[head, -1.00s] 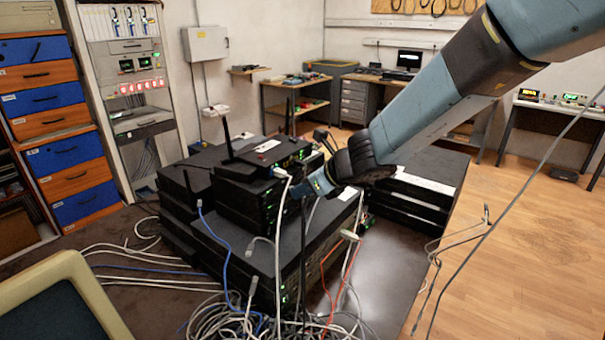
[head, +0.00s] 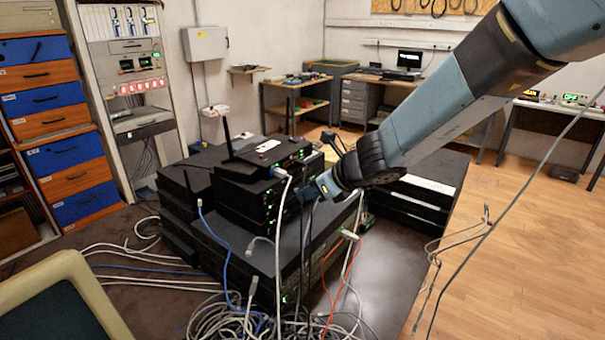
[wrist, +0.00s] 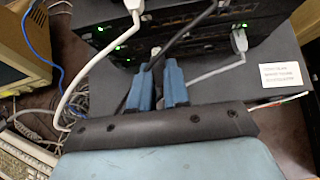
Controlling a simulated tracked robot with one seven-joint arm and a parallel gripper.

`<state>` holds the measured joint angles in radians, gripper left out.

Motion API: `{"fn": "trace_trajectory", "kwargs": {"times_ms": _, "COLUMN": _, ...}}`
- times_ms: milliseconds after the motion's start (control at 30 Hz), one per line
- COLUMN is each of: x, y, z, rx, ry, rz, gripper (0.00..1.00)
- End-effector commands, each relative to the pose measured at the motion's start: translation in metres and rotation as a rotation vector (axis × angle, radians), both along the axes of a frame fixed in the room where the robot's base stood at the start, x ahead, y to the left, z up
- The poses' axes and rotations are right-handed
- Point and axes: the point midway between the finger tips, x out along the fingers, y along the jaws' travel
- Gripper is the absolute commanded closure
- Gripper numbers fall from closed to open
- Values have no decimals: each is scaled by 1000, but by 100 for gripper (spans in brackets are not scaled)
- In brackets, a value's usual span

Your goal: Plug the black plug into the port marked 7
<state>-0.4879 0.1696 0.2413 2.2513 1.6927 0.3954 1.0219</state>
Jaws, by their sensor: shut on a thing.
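My gripper (wrist: 158,88) has its two blue fingers close together in front of the stacked black network units. It is also in the head view (head: 312,191), at the right front of the stack. It is shut on the black plug, whose body is mostly hidden between the fingers. A row of ports (wrist: 190,57) lies just beyond the fingertips on the unit's front. The port numbers are too small to read, so I cannot tell which is 7.
A tangle of cables (head: 250,322) lies in front of the stack. Another black stack (head: 420,195) stands to the right.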

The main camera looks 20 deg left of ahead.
Motion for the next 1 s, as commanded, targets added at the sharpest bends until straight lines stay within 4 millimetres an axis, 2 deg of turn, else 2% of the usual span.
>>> {"fn": "trace_trajectory", "kwargs": {"times_ms": 333, "x": 4, "y": -2, "z": 0, "rx": 1, "ry": 0, "rz": -1, "gripper": 100}}
{"fn": "trace_trajectory", "kwargs": {"times_ms": 700, "x": 66, "y": -38, "z": -1, "rx": 0, "ry": -2, "rz": -5, "gripper": 100}}
{"fn": "trace_trajectory", "kwargs": {"times_ms": 833, "x": 76, "y": -45, "z": -1, "rx": -2, "ry": -2, "rz": -3, "gripper": 100}}
{"fn": "trace_trajectory", "kwargs": {"times_ms": 1000, "x": 78, "y": -42, "z": -1, "rx": -2, "ry": -1, "rz": -1, "gripper": 100}}
